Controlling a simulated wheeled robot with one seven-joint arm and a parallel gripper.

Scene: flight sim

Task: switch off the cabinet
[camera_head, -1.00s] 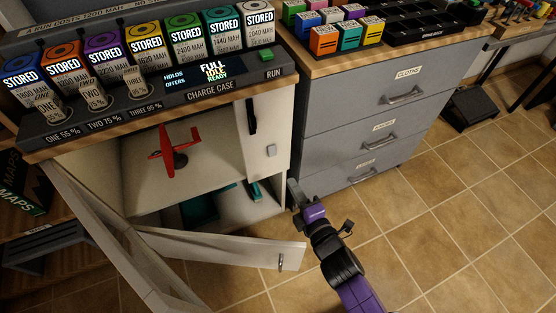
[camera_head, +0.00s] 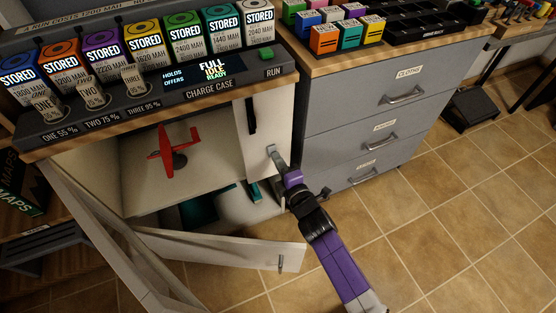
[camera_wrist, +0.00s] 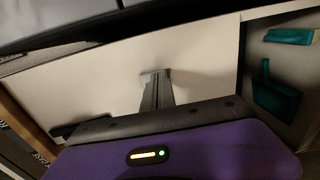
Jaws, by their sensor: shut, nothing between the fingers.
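The white cabinet (camera_head: 190,245) stands with its door open, its lower part holding teal items. On the inner right side is a pale upright panel (camera_head: 262,110), where a small grey switch showed earlier. My gripper (camera_head: 273,153) is shut and empty, its tips at that switch's place and hiding it in the head view. In the wrist view my gripper (camera_wrist: 156,88) points at the pale panel (camera_wrist: 200,60), its tips at or very close to a small light grey piece. I cannot tell whether they touch it or which way the switch is set.
A red model plane (camera_head: 170,152) stands on the cabinet's shelf. The charge case (camera_head: 215,85) on top shows "FULL IDLE READY" and has a green RUN button (camera_head: 266,53). Grey drawers (camera_head: 345,125) stand right of the cabinet. The tiled floor in front is clear.

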